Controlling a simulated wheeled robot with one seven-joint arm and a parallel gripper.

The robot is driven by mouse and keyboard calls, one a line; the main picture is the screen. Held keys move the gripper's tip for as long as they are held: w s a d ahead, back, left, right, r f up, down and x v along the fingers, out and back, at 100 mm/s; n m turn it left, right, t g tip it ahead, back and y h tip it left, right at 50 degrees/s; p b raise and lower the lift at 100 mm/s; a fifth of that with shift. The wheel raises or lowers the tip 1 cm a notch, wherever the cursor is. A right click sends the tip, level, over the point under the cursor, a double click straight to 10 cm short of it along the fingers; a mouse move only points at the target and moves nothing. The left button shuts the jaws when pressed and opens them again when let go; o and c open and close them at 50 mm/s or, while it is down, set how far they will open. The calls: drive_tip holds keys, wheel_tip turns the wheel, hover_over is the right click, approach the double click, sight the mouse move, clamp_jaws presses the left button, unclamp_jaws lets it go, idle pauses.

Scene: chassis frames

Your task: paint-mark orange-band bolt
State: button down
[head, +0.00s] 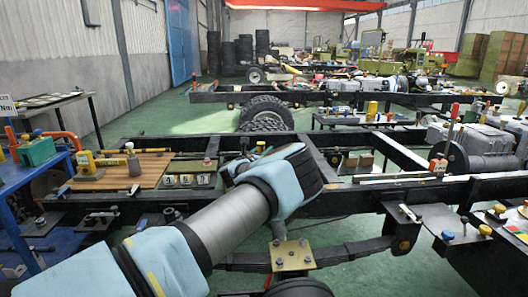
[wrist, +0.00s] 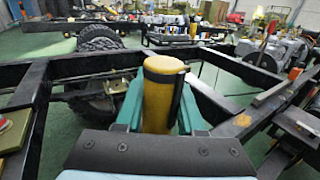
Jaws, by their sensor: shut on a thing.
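My gripper (wrist: 157,110) shows in the wrist view with teal fingers on both sides of a yellow paint marker (wrist: 158,98). It is shut on the marker, which stands upright with a black band near its rounded top. Its lower end is hidden by my wrist. In the head view my forearm and wrist hide the fingers. A brass-coloured plate (head: 291,258) with small bolts sits on the near chassis frame, below my wrist. Bolts with blue and yellow heads (head: 485,230) stand at the right. I cannot tell which bolt has an orange band.
The black chassis frame (head: 335,205) spans the middle, with open gaps showing green floor. A wooden board (head: 125,172) with tools lies at the left, beside a blue bench (head: 15,178). A tyre (head: 265,112) and more chassis frames stand behind.

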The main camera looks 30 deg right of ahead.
wheel_tip(320, 180, up, 5)
drive_tip(key=shift+p, duration=0.65)
